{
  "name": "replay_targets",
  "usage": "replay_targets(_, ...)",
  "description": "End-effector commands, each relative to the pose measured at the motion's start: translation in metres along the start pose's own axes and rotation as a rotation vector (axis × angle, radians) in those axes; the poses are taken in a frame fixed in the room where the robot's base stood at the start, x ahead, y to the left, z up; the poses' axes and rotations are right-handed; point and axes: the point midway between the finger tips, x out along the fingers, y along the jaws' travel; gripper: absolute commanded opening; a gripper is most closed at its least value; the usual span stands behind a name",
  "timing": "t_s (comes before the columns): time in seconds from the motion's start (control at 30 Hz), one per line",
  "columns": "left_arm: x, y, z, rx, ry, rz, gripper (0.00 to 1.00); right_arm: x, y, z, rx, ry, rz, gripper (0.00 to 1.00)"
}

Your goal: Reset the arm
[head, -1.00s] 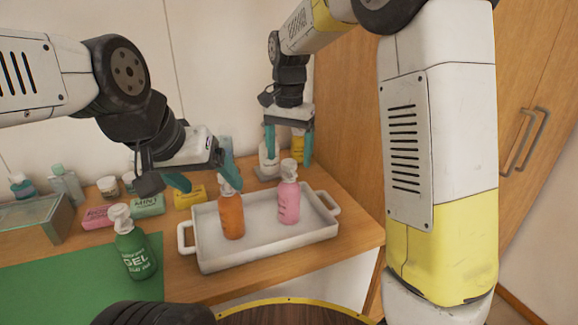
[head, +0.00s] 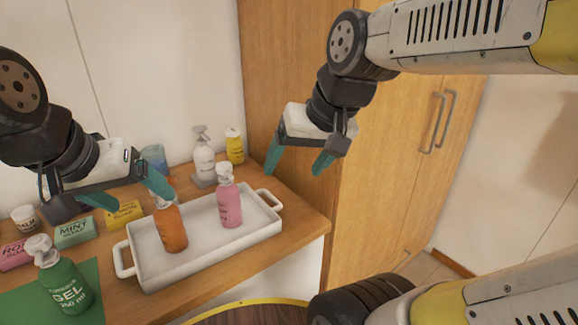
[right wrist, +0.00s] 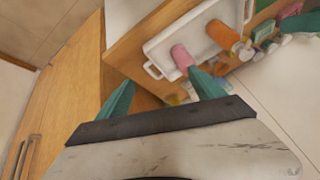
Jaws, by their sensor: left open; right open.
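My left gripper (head: 134,191) is open and empty, above the counter at the left, with one teal finger just behind the orange pump bottle (head: 171,229). My right gripper (head: 297,163) is open and empty, raised in front of the wooden cabinet to the right of the counter. Its two teal fingers also show in the right wrist view (right wrist: 161,92), with nothing between them. The orange bottle and a pink pump bottle (head: 230,205) stand upright in a white tray (head: 205,257). The tray also shows in the right wrist view (right wrist: 191,50).
Mint (head: 74,233), yellow (head: 125,213) and pink boxes line the back. A white pump bottle (head: 203,160) and a yellow bottle (head: 235,147) stand behind the tray. A wooden cabinet (head: 390,170) borders the right.

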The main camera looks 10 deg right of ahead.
Motion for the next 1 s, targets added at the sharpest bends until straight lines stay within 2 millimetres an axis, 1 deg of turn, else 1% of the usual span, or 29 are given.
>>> replay_targets(0.03, 0.000, 0.000, 0.000, 0.000, 0.000, 0.000, 0.81, -0.003, 0.004, 0.009, -0.017, 0.028, 0.009, 0.78)
replay_targets(0.1, 0.000, 0.000, 0.000, 0.000, 0.000, 0.000, 0.81, -0.003, 0.006, 0.017, -0.041, 0.050, 0.018, 0.78)
replay_targets(0.23, 0.000, 0.000, 0.000, 0.000, 0.000, 0.000, 0.81, -0.003, 0.007, 0.023, -0.063, 0.068, 0.026, 0.78)
replay_targets(1.0, 0.000, 0.000, 0.000, 0.000, 0.000, 0.000, 0.81, -0.003, 0.007, 0.023, -0.064, 0.068, 0.026, 0.78)
